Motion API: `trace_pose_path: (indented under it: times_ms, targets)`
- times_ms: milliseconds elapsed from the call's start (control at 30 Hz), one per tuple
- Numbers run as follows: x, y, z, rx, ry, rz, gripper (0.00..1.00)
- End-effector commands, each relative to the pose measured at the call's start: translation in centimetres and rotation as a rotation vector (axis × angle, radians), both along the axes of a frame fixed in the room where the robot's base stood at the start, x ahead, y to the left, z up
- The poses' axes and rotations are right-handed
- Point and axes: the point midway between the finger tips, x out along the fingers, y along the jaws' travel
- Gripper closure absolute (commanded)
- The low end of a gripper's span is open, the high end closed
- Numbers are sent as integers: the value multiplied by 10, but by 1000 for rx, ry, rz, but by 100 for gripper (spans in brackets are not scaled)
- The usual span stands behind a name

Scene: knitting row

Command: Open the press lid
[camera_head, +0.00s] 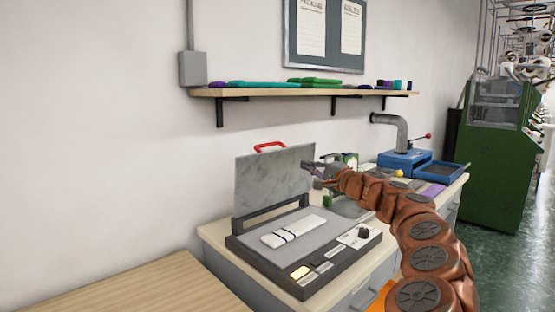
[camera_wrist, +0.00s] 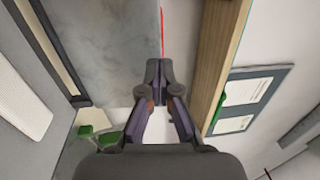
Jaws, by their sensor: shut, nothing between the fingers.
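The press stands on the counter with its grey lid (camera_head: 275,182) raised, close to upright, at the back of the base (camera_head: 270,288). A red handle (camera_head: 270,147) is on the lid's top edge. A white folded piece with dark stripes (camera_head: 292,231) lies on the flat bed. My gripper (camera_head: 308,172) is at the lid's right edge, its fingers shut and empty; whether they touch the lid I cannot tell. In the wrist view the shut fingers (camera_wrist: 159,95) point at the grey lid (camera_wrist: 110,45), and a thin red strip of the handle (camera_wrist: 162,30) shows beside it.
A wooden shelf (camera_head: 300,91) with folded cloths runs along the wall above the lid. A blue machine (camera_head: 405,160) and green items (camera_head: 346,160) stand to the right on the counter. A wooden table (camera_head: 130,290) is at the front left.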

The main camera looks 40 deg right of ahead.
Motion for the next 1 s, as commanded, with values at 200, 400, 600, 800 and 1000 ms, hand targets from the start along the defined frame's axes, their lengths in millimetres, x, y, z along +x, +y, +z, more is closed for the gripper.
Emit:
trace_pose_path:
  times_ms: [200,400,600,800,1000]
  targets:
    - [28,2,3,-2,3,5,100]
    - [53,1,5,-2,5,5,100]
    - [75,1,8,-2,3,6,100]
    - [95,1,10,-5,3,7,100]
    - [112,0,11,-2,5,6,100]
